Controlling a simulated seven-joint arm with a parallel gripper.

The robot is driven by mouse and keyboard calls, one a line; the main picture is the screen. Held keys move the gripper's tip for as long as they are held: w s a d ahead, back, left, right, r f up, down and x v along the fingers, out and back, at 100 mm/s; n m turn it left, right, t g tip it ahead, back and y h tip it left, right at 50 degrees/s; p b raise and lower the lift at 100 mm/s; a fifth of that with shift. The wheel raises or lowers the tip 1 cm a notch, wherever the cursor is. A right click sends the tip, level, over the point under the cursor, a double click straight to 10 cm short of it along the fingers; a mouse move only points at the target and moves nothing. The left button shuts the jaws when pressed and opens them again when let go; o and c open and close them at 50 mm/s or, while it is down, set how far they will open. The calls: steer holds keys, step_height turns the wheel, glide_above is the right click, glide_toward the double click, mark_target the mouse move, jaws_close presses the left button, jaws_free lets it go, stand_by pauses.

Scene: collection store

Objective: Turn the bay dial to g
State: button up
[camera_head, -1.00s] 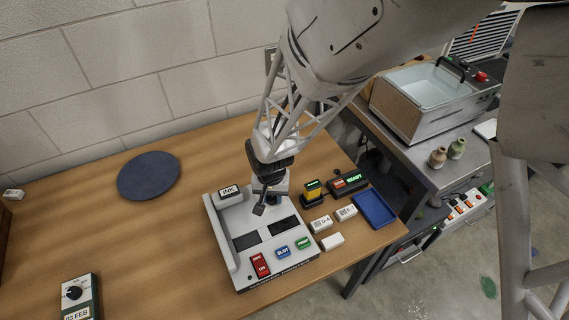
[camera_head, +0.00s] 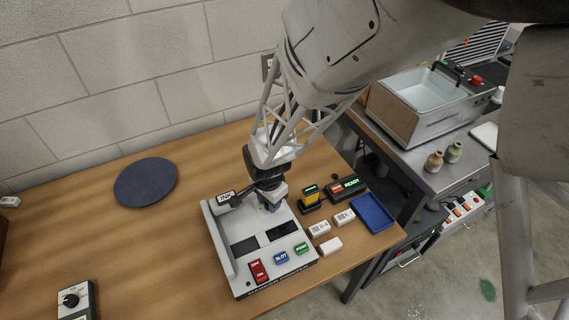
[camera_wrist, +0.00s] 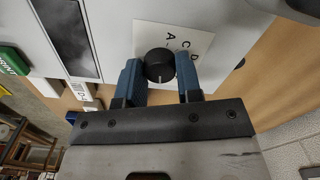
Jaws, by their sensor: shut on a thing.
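The bay dial (camera_wrist: 159,62) is a round black knob with a short white mark, which points to the bottom of the wrist view. It sits on a white plate (camera_wrist: 202,42) with the letters A, C and D in sight; no g shows. My gripper (camera_wrist: 160,76) has its two blue fingers on either side of the knob, shut on it. In the head view my gripper (camera_head: 271,205) is down at the back of the grey panel (camera_head: 219,244), and it hides the dial there.
The panel carries dark windows, a red rocker (camera_head: 258,271), a blue SLOT button (camera_head: 281,257) and a green button (camera_head: 301,248). An INK label (camera_head: 225,196) stands at its back left. A blue tray (camera_head: 374,212) and small white blocks lie right.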

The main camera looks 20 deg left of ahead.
stand_by(0.4)
steer(key=o, duration=0.9)
steer(key=shift+r, duration=3.9)
